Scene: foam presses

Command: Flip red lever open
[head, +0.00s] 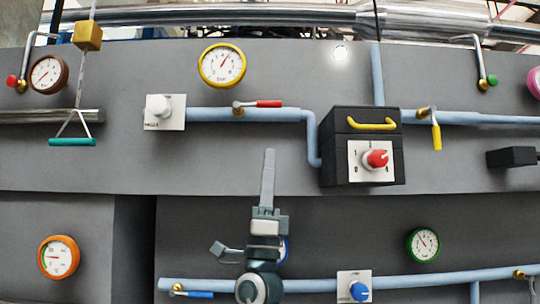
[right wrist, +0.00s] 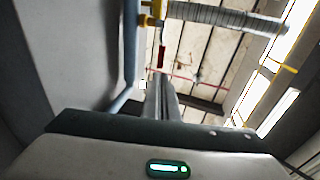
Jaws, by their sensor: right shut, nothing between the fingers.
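The red lever (head: 268,104) is on a brass valve on the upper light-blue pipe, left of the black box. Its handle lies horizontal, along the pipe, pointing right. In the right wrist view the red lever (right wrist: 162,57) shows small beyond the fingertips, with the brass-yellow valve (right wrist: 150,20) above it. My right gripper (head: 269,153) points up, below the lever and apart from it in the picture. Its fingers are together and empty; they also show in the right wrist view (right wrist: 163,92). My left gripper is not in view.
A black box (head: 338,145) with a yellow handle and red dial stands right of my gripper. A white knob plate (head: 165,112) is left of the lever. A yellow gauge (head: 222,65) is above. A yellow lever (head: 436,137) hangs further right. The grey panel around my fingers is bare.

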